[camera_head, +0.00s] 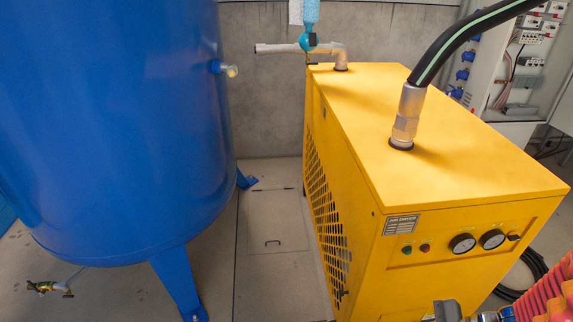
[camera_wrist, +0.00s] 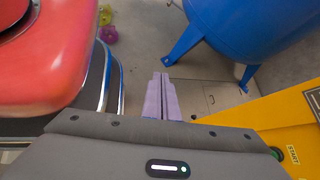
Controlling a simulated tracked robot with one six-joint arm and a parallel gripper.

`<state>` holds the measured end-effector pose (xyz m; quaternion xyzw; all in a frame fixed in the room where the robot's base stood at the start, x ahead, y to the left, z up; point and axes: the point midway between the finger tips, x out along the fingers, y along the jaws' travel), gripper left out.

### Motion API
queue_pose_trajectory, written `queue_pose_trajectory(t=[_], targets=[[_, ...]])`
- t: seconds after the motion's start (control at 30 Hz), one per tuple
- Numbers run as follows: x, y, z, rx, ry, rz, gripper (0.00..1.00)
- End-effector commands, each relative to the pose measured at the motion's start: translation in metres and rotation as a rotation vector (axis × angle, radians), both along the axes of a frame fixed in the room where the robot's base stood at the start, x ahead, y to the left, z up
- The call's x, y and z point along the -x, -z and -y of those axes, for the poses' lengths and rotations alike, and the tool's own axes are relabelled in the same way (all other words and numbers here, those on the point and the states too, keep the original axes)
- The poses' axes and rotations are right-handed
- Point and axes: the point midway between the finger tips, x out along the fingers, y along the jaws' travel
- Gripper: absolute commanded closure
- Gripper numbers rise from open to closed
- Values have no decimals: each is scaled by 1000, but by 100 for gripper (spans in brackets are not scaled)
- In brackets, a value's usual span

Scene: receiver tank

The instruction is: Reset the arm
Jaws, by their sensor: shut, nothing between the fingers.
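My gripper (camera_wrist: 160,78) shows in the wrist view as two pale purple fingers side by side, shut with nothing between them. It points over the bare floor, apart from the blue tank's leg (camera_wrist: 181,45) and to the left of the yellow air dryer (camera_wrist: 300,120). In the head view, orange-red ribbed parts of my arm show at the lower right corner, in front of the dryer (camera_head: 440,150). The fingers cannot be made out there.
The blue tank (camera_head: 110,120) stands left of the dryer, with floor (camera_head: 275,270) between them. A black hose (camera_head: 450,45) rises from the dryer's top. A brass valve (camera_head: 46,287) sits low under the tank. A red rounded body (camera_wrist: 50,50) fills the wrist view's left.

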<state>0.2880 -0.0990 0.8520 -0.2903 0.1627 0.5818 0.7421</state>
Motion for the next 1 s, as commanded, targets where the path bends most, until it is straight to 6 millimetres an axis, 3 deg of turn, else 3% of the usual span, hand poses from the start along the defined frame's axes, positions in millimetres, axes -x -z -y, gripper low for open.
queue_pose_trajectory(t=[0.53,1.0], targets=[[18,-29,-4,362,-410,61,100],[15,-65,1,665,-708,164,100]])
